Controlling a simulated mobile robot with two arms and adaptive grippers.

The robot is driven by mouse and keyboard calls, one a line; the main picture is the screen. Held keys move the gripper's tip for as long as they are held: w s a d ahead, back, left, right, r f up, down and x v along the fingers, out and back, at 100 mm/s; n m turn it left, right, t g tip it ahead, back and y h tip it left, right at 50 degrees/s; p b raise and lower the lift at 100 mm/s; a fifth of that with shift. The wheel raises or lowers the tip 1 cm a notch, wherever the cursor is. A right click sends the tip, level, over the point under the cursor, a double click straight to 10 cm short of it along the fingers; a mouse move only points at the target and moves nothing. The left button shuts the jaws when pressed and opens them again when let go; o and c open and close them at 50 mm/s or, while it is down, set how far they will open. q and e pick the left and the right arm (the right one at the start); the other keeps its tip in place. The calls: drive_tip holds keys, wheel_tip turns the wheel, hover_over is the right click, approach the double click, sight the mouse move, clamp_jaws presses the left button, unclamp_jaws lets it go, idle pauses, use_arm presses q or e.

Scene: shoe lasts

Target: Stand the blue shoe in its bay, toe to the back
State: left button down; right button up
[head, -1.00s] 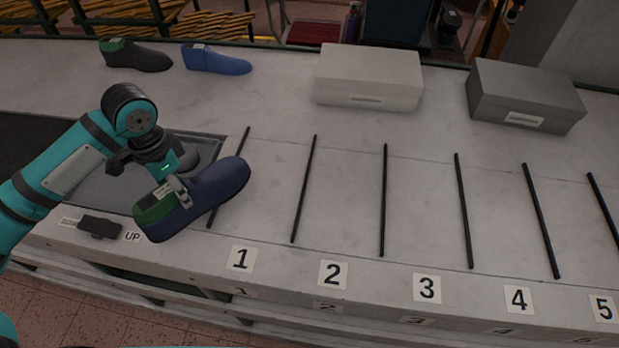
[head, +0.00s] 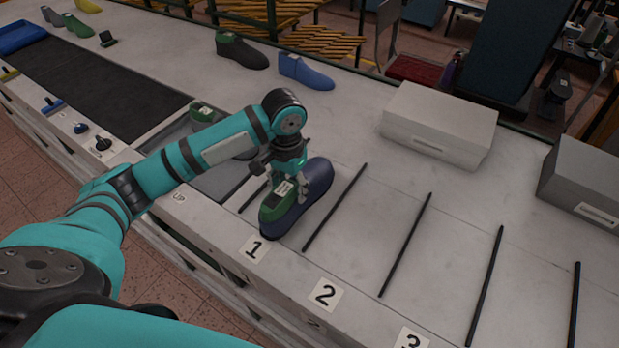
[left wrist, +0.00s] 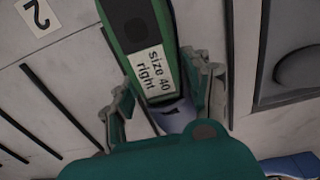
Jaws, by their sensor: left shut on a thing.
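The dark blue shoe (head: 312,200) has a green last top with a white label, which reads "size 40 right" in the left wrist view (left wrist: 152,75). My left gripper (head: 287,186) is shut on it from above, near the heel part. The shoe appears over the bay behind number 1 (head: 254,249), between two black rods. Its toe points to the back and its green heel to the front edge. I cannot tell whether its sole touches the counter. My right gripper is not in view.
Black divider rods (head: 335,207) stand close beside the shoe. A grey recessed tray (head: 222,186) with another shoe (head: 203,113) lies to the left. Bays 2 and 3 are clear.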

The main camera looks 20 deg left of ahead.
sight(309, 177)
use_arm(q)
drive_tip(key=w, duration=0.2)
drive_tip(key=w+d, duration=0.1)
drive_tip(key=w, duration=0.1)
drive_tip(key=w+p, duration=0.1)
drive_tip(key=w, duration=0.1)
drive_tip(key=shift+d+f, duration=0.15)
drive_tip(key=shift+d, duration=0.2)
drive_tip(key=shift+w+d, duration=0.1)
drive_tip(key=shift+w, duration=0.2)
wheel_tip(309, 177, down, 3)
drive_tip(key=shift+p, duration=0.9)
drive_tip(key=shift+f, duration=0.3)
drive_tip(key=c, duration=0.9)
unclamp_jaws()
drive_tip(key=shift+s+f, duration=0.1)
drive_tip(key=shift+f, duration=0.1)
drive_tip(key=o, duration=0.3)
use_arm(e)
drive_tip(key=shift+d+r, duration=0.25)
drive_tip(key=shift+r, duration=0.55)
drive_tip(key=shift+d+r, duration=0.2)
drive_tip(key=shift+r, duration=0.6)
use_arm(q)
drive_tip(key=shift+o, duration=0.2)
drive_tip(key=shift+r, duration=0.1)
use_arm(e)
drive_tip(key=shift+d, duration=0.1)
